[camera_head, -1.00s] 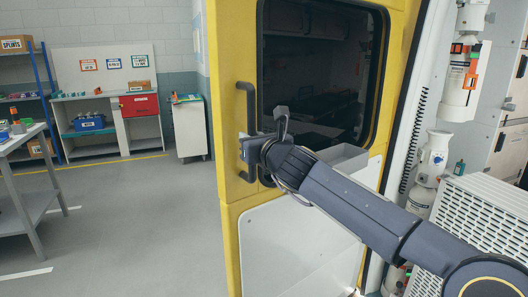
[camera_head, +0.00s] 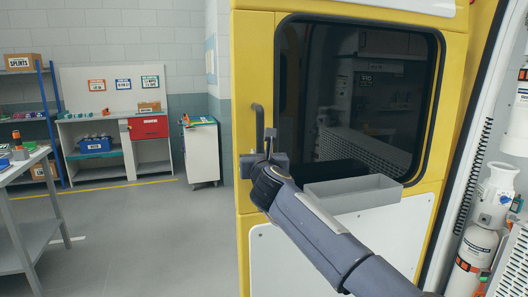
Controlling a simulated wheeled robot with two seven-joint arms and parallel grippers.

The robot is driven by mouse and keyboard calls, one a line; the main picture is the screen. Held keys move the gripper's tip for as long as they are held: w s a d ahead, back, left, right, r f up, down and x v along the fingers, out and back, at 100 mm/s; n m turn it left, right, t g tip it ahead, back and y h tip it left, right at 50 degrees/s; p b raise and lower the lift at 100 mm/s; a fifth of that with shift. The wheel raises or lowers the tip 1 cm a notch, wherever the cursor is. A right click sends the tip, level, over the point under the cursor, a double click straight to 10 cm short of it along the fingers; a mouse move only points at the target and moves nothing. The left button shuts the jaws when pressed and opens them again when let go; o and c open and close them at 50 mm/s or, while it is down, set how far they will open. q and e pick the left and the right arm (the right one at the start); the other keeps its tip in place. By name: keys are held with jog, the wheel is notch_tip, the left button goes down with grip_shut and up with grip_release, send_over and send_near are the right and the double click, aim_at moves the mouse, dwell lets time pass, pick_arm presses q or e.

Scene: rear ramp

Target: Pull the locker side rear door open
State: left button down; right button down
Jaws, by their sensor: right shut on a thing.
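The yellow rear door (camera_head: 243,70) stands in the middle of the view, with a dark window (camera_head: 350,100) and a white lower panel (camera_head: 285,265). A dark vertical bar handle (camera_head: 258,120) is fixed near its left edge. My right gripper (camera_head: 268,155) is shut on the handle; the arm and wrist hide the handle's lower part. My right arm reaches in from the lower right across the door's inner face. My left gripper does not show.
A grey tray (camera_head: 352,193) is mounted under the window. White cylinders (camera_head: 475,255) stand at the right inside the vehicle. Left of the door the grey floor (camera_head: 150,240) is clear, with a workbench (camera_head: 30,165), a white cabinet (camera_head: 202,150) and a shelf beyond.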

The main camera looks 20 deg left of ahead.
jog(key=shift+w+r, duration=0.1)
jog(key=shift+w, duration=0.1)
jog(key=c, duration=1.3)
grip_release()
jog(key=shift+a, duration=0.1)
jog(key=shift+c, duration=0.2)
jog(key=shift+s, duration=0.1)
